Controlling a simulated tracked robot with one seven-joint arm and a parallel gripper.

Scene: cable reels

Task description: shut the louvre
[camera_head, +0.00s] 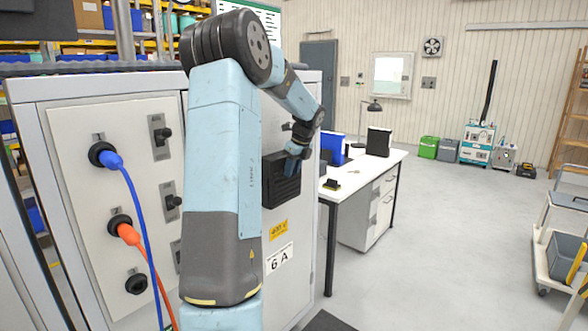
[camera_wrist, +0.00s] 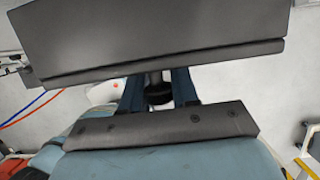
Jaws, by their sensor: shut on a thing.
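The louvre (camera_head: 272,188) is a dark slatted vent on the side face of the grey cabinet. My gripper (camera_head: 294,160) is in front of its right part, at the end of my light-blue arm. In the wrist view a wide dark grey panel of the louvre (camera_wrist: 150,35) fills the top. A short stem with a dark round knob (camera_wrist: 158,94) shows below it, between the two blue fingers of my gripper (camera_wrist: 158,85). My gripper is shut on this knob. My gripper partly hides the louvre in the head view, and I cannot tell the slats' angle.
The cabinet front (camera_head: 75,150) carries sockets with a blue cable (camera_head: 145,230) and an orange cable (camera_head: 148,262). A white desk (camera_head: 350,180) with a lamp stands just right of the cabinet. Open floor lies further right, with a trolley (camera_head: 555,260) at the edge.

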